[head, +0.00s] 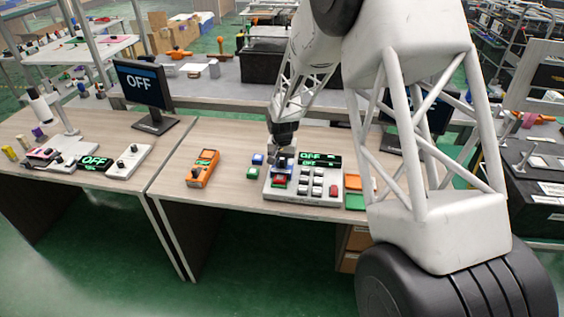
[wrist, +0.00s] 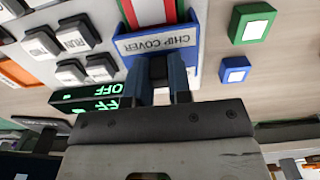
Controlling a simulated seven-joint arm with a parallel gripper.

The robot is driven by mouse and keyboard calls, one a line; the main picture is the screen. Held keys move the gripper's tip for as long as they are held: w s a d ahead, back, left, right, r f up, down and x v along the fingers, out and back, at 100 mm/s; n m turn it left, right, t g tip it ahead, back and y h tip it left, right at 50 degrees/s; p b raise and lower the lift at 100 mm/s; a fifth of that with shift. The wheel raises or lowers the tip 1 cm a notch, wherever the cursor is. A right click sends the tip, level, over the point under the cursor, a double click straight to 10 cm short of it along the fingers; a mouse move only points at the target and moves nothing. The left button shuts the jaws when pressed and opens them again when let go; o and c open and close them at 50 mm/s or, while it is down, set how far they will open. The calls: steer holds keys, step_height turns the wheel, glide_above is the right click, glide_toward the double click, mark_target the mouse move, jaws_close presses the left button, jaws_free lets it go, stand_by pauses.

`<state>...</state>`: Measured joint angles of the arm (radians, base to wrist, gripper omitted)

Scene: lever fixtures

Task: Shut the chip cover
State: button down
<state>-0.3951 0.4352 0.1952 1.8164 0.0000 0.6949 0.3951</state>
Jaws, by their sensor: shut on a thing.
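The chip cover (wrist: 160,42) is a blue-framed part with a grey "CHIP COVER" label, upside down in the wrist view. A red, white and green block (wrist: 150,12) shows beyond the label, cut by the frame's top edge. My gripper (wrist: 160,75) has its two blue-grey fingers shut on a small dark tab at the label's edge of the cover. In the head view my gripper (head: 283,152) is over the left part of the grey panel (head: 303,203). The arm hides much of the cover there, and its exact angle cannot be told.
The panel carries several white-topped switches (head: 317,190) and a green "OFF" display (head: 320,160). Loose blue (head: 257,159) and green (head: 252,173) blocks lie left of it. An orange meter (head: 203,168) stands further left, with clear table between. A monitor (head: 145,85) reads "OFF".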

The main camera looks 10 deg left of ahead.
mark_target(280, 178)
steer(key=shift+s, duration=2.5)
steer(key=c, duration=1)
jaws_free()
steer(key=shift+c, duration=0.2)
steer(key=shift+r, duration=0.1)
step_height(280, 178, up, 8)
steer(key=shift+f, duration=0.2)
steer(key=shift+r, duration=0.1)
